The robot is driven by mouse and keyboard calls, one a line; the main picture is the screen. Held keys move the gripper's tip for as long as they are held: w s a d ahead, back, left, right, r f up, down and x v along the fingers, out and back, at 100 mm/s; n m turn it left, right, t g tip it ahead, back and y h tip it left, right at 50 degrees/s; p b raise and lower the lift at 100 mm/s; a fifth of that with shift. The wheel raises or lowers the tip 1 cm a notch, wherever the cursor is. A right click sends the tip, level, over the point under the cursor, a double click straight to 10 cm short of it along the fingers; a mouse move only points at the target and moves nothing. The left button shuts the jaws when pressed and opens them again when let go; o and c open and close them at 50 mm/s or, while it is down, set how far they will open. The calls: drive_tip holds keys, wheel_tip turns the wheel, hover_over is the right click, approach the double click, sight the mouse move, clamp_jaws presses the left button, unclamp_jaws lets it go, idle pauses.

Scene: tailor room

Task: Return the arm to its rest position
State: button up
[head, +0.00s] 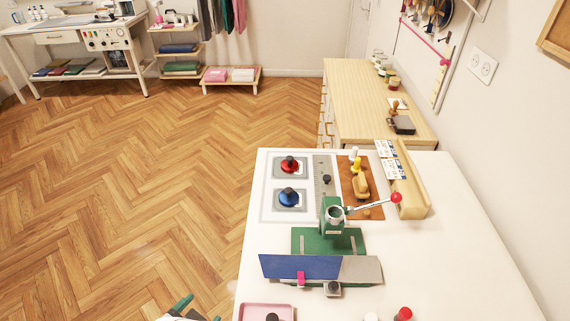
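A part of my arm with teal pieces, which looks like my gripper (188,305), shows at the bottom edge, left of the white table (450,270). Most of it is cut off by the frame, and I cannot tell whether it is open or shut. It is over the wood floor, apart from the things on the table. Nothing held can be made out.
A green hand press (331,220) with a red-knobbed lever (396,197) stands on the table. A blue sheet (300,266) is in front of it. A pink tray (262,313) lies at the near left edge, close to my arm. The floor (130,200) leftward is clear.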

drive_tip(key=w+r+n+g+y, duration=0.1)
drive_tip(key=w+r+g+y, duration=0.25)
drive_tip(key=r+y, duration=0.35)
drive_tip(key=s+d+r+g+h, duration=0.2)
drive_tip(key=s+d, duration=0.4)
drive_tip(key=d, duration=0.5)
drive_tip(key=s+d+r+g+h, duration=0.1)
drive_tip(key=s+d+g+h, duration=0.2)
drive_tip(key=s+d, duration=0.4)
drive_tip(key=d, duration=0.5)
drive_tip(key=shift+s+r+n, duration=0.25)
drive_tip(key=shift+r+n, duration=0.05)
drive_tip(key=shift+r, duration=0.05)
